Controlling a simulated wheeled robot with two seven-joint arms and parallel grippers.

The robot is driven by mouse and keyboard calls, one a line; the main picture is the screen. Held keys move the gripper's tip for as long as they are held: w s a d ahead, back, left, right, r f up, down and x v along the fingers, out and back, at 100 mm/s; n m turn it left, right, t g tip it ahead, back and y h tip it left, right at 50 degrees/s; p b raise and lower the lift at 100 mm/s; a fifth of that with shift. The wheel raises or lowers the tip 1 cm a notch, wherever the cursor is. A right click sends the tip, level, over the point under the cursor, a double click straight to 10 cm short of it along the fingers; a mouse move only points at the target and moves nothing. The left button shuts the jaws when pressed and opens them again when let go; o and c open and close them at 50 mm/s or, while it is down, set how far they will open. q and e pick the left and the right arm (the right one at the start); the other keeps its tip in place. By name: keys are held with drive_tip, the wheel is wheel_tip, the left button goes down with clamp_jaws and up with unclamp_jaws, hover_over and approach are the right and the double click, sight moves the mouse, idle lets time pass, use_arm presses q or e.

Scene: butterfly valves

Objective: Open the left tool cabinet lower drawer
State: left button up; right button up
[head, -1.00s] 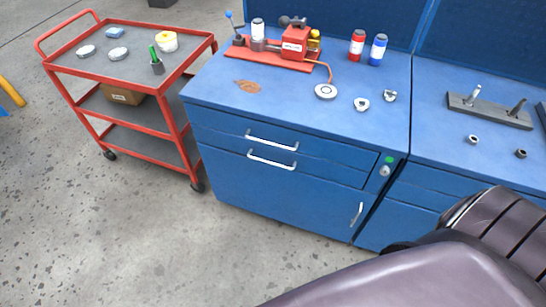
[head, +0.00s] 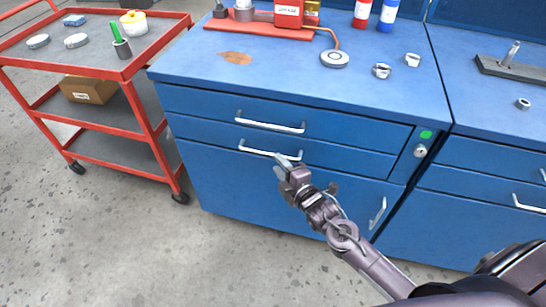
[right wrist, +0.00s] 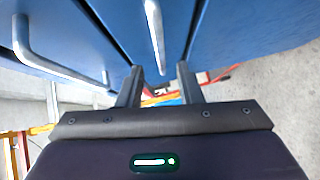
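The left tool cabinet (head: 220,185) is blue, with two drawers stacked above a door. Its lower drawer (head: 345,155) is shut and has a silver bar handle (head: 262,150). My right gripper (head: 284,163) is at the right end of this handle. In the right wrist view my right gripper (right wrist: 160,70) is open, with a finger on each side of a silver bar handle (right wrist: 153,22). I cannot tell whether the fingers touch it. The upper drawer (head: 340,128) is also shut, with its handle (head: 270,126) just above. My left gripper is out of view.
The cabinet door's upright handle (head: 378,212) is below, near my right arm. A green marker (head: 426,134) and a lock (head: 420,151) are right of the drawers. A red trolley (head: 160,125) stands left. The floor (head: 230,265) in front is clear.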

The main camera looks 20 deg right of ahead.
sight(269, 154)
drive_tip(key=x, duration=0.6)
drive_tip(key=shift+w+a+b, duration=0.1)
drive_tip(key=shift+w+b, duration=0.2)
drive_tip(key=shift+w, duration=0.05)
clamp_jaws()
